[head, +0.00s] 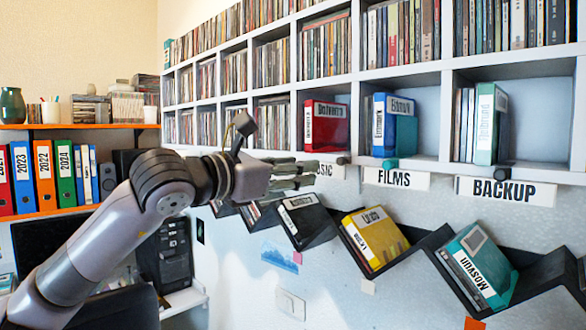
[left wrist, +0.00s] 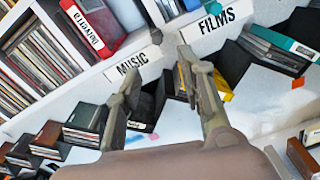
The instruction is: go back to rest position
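My left gripper (head: 300,169) reaches in from the left, in front of the shelf wall near the MUSIC label. In the left wrist view my left gripper (left wrist: 158,66) has its two fingers apart with nothing between them. The MUSIC label (left wrist: 133,64) and the FILMS label (left wrist: 217,20) show behind the fingertips. In the head view the gripper partly hides the MUSIC label (head: 329,170). My right gripper is in neither view.
The white shelf (head: 445,166) holds a red box (head: 326,127), a blue box (head: 392,125) and a teal box (head: 486,123). Below, slanted black holders carry a yellow box (head: 374,238) and another teal box (head: 478,265). Binders (head: 43,175) stand at the left.

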